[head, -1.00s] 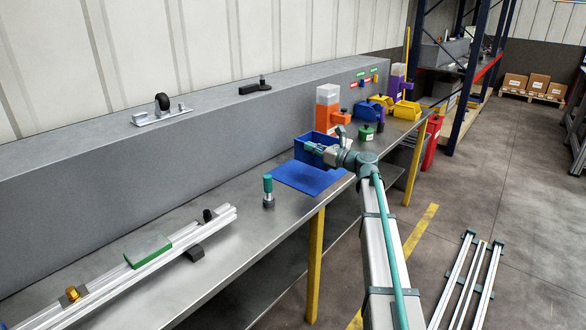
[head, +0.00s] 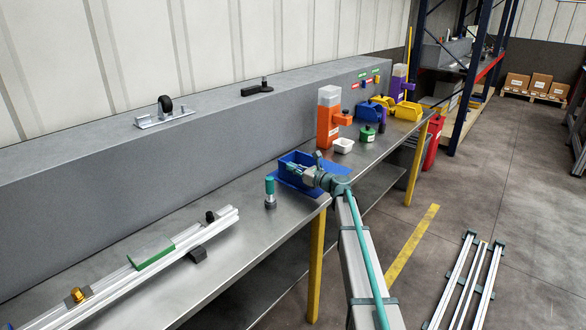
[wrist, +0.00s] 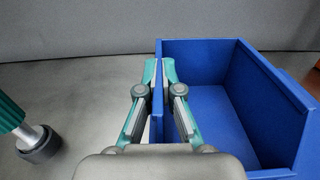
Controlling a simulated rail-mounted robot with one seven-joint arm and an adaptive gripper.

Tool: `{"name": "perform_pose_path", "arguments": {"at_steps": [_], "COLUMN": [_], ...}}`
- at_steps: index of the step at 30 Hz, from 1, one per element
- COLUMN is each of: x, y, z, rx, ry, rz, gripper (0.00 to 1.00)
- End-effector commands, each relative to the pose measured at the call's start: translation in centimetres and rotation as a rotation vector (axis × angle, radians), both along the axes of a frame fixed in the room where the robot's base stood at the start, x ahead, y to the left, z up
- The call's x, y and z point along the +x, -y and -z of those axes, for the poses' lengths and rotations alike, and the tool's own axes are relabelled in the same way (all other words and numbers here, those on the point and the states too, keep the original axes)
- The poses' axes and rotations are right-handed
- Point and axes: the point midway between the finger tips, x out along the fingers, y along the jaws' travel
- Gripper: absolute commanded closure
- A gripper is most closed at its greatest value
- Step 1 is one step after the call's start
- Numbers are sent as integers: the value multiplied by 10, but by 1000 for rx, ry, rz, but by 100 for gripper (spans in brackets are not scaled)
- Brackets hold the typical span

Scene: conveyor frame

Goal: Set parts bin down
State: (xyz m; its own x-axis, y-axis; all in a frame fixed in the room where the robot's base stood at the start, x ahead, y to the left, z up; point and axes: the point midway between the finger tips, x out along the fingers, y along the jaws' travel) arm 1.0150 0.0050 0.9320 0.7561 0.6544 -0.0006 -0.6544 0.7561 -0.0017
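The blue parts bin (head: 290,160) is at the front part of the bench, left of most of the blue mat (head: 336,169). In the wrist view the bin (wrist: 228,60) looks upright and empty. My gripper (head: 292,170) is shut on the bin's wall; the wrist view shows my gripper's fingertips (wrist: 160,75) on either side of its left wall. The bin's underside is hidden, so I cannot tell whether it touches the bench or mat.
A teal-handled tool (head: 269,190) stands close left of the bin on the bench (head: 235,222); it also shows in the wrist view (wrist: 12,118). An orange dispenser (head: 328,122), a white tray (head: 343,146) and a green pot (head: 367,134) stand beyond. An aluminium rail lies at left.

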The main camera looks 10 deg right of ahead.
Motion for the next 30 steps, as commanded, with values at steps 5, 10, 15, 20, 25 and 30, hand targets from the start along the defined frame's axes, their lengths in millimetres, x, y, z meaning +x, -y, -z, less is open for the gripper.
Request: {"name": "perform_pose_path", "arguments": {"at_steps": [5, 10, 15, 20, 25, 30], "x": [0, 0, 0, 0, 0, -4], "y": [0, 0, 0, 0, 0, 3], "z": [2, 4, 5, 5, 5, 2], "rx": [1, 1, 1, 1, 1, 1], "ry": [1, 1, 1, 1, 1, 1], "rz": [0, 0, 0, 0, 0, 0], "gripper": [100, 100, 80, 69, 69, 69]}}
